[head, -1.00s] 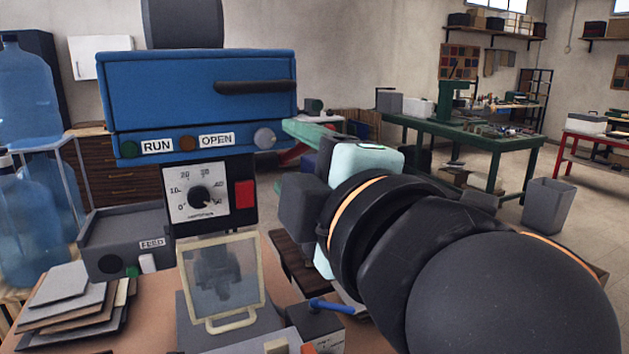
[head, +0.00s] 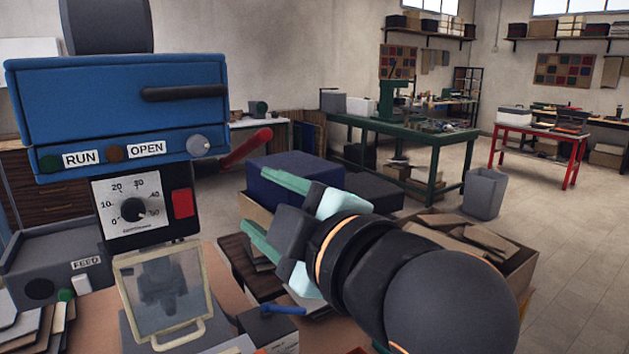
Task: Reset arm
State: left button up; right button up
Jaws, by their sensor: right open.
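My right arm comes in from the lower right in the head view. Its right gripper (head: 258,209) has two pale green fingers, spread apart with nothing between them. The fingers point left, toward the blue machine (head: 115,95), and are to the right of its dial panel (head: 132,208). The gripper is in front of a dark blue box (head: 300,170) and appears apart from the machine. My left gripper is not in view.
A carton of brown pieces (head: 470,240) stands behind my arm. A grey bin (head: 484,193) and open floor lie at right.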

jog(key=w+d+f+m+g+h+p, duration=0.1)
jog(key=w+d+f+m, duration=0.2)
jog(key=f, duration=0.4)
jog(key=w+d+f+m+h, duration=0.1)
jog(key=w+f+m, duration=0.2)
jog(key=w+f, duration=0.35)
jog(key=s+d+f+m+g+h+p, duration=0.1)
jog(key=d+f+m, duration=0.2)
jog(key=f, duration=0.7)
jog(key=s+d+f+m+h, duration=0.1)
jog(key=s+d+f+m, duration=0.15)
jog(key=f, duration=0.65)
jog(key=s+d+f+m+g+h, duration=0.1)
jog(key=s+d+f, duration=0.3)
jog(key=s+f, duration=0.2)
jog(key=s+d+f+m+h+p, duration=0.1)
jog(key=s+d+f+m, duration=0.1)
jog(key=s+d+f, duration=0.2)
jog(key=s+d+f+m+g+h, duration=0.1)
jog(key=s+d+f, duration=0.3)
jog(key=s+f, duration=0.6)
notch_tip(320, 180, down, 4)
jog(key=shift+d+r+m+g, duration=0.25)
jog(key=shift+d+m+g, duration=0.1)
jog(key=shift+m, duration=0.4)
